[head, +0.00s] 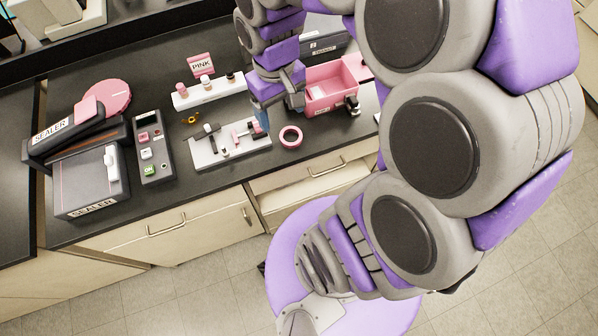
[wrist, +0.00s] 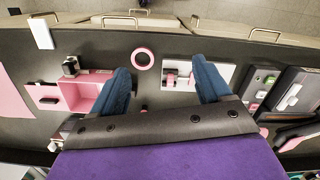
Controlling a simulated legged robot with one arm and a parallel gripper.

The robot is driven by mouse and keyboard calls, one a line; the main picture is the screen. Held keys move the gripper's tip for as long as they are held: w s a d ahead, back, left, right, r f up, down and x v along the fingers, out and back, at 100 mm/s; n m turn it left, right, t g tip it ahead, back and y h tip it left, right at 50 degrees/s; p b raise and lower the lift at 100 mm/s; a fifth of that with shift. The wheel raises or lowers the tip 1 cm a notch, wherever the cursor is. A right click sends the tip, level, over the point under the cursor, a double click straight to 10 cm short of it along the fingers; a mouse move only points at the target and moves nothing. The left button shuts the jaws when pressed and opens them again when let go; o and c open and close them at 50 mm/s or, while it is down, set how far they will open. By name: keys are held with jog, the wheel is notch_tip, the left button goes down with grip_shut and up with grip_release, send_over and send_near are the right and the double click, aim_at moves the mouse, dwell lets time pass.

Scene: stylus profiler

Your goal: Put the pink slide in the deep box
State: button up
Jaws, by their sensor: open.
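My gripper (wrist: 161,68) is open and empty, its two blue fingers spread wide above the counter. In the head view my gripper (head: 263,112) hangs between the white tray and the pink box. The pink box (head: 317,104), open at the top, is at the back right; it also shows in the wrist view (wrist: 75,104), left of the fingers. The white tray (head: 232,153) holds small pink pieces (head: 246,131) and dark grey pieces; it lies partly behind the right finger in the wrist view. I cannot tell which pink piece is the slide.
A pink ring (head: 291,137) lies between tray and box. A white rack (head: 208,92) with small bottles and a PINK sign (head: 201,64) stand behind the tray. A sealer (head: 90,185) and button panel (head: 152,147) are at left. A small dark-and-metal object (head: 352,105) is beside the box.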

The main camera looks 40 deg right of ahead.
jog(key=s+a, duration=0.2)
jog(key=s, duration=0.5)
jog(key=s+a, duration=0.3)
jog(key=s, duration=0.5)
jog(key=shift+a+r+g, duration=0.3)
jog(key=shift+r+g, duration=0.1)
jog(key=shift+r, duration=0.05)
